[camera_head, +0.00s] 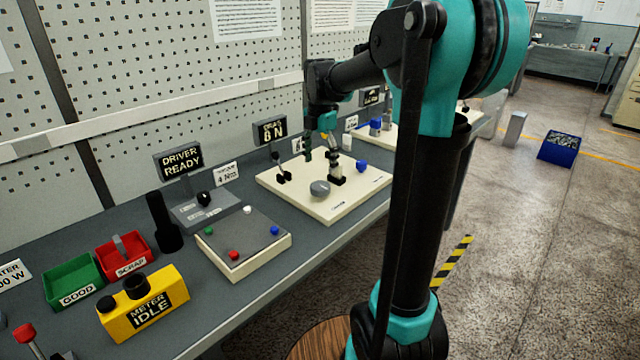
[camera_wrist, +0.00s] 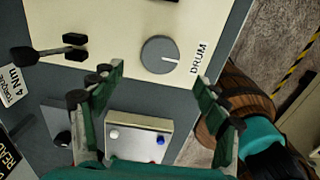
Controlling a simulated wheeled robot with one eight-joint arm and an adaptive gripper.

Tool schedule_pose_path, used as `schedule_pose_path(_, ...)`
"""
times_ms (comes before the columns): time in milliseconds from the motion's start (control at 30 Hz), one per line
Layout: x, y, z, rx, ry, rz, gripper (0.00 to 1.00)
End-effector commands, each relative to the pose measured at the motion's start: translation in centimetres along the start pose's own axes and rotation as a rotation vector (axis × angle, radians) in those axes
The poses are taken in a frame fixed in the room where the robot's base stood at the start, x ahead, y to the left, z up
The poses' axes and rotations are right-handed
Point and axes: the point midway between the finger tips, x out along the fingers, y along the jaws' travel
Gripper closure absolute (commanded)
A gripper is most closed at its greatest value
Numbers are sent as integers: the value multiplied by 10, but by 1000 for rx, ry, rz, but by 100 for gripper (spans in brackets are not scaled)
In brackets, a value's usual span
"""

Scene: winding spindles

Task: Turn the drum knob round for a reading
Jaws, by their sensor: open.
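The grey round drum knob (camera_head: 319,188) sits on the cream board (camera_head: 350,205) in the head view. In the wrist view the knob (camera_wrist: 160,55) is ahead of my fingers, with a white line pointing right toward the DRUM label (camera_wrist: 199,58). My gripper (camera_head: 320,148) is over the board, above and behind the knob in the head view. In the wrist view my gripper (camera_wrist: 160,75) is open and empty, one finger on each side below the knob, apart from it. A display (camera_head: 270,130) behind the board reads 8 N, its upper word small.
A black two-pronged fitting (camera_head: 284,177) and a blue knob (camera_head: 361,166) are on the board. A button box (camera_head: 245,262), a DRIVER READY display (camera_head: 179,160), red (camera_head: 104,268) and green bins, and a yellow meter (camera_head: 145,315) stand to the left.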

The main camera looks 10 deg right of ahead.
Motion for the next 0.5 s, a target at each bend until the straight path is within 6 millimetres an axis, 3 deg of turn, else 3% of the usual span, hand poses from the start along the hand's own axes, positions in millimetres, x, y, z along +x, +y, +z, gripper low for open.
schedule_pose_path(200, 42, 0, 0, 1, 0, 0, 26)
schedule_pose_path(500, 75, 0, 0, 1, 0, 0, 26)
